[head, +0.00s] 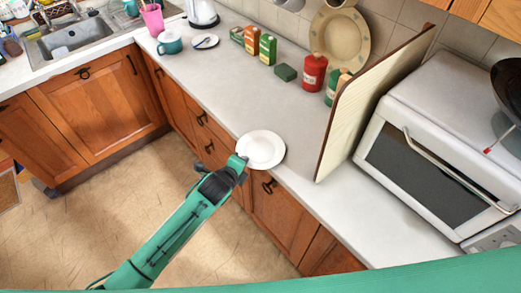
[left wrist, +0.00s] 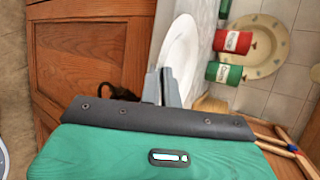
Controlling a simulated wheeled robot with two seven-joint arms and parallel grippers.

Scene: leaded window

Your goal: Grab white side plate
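The white side plate (head: 261,149) lies face up at the front edge of the grey counter, its rim close to or slightly over the edge. My left gripper (head: 238,162) is at the plate's left rim in the head view, its fingertips hidden or too small to make out. In the left wrist view the plate (left wrist: 181,47) stands just beyond the fingertips (left wrist: 163,74). The fingers are near each other and meet the plate's rim. Whether they are shut on the rim or only around it cannot be told. My right gripper is not in view.
A cutting board (head: 365,100) leans upright right of the plate, beside a white oven (head: 435,145). Wooden cabinets with dark handles (head: 270,186) lie below the counter edge.

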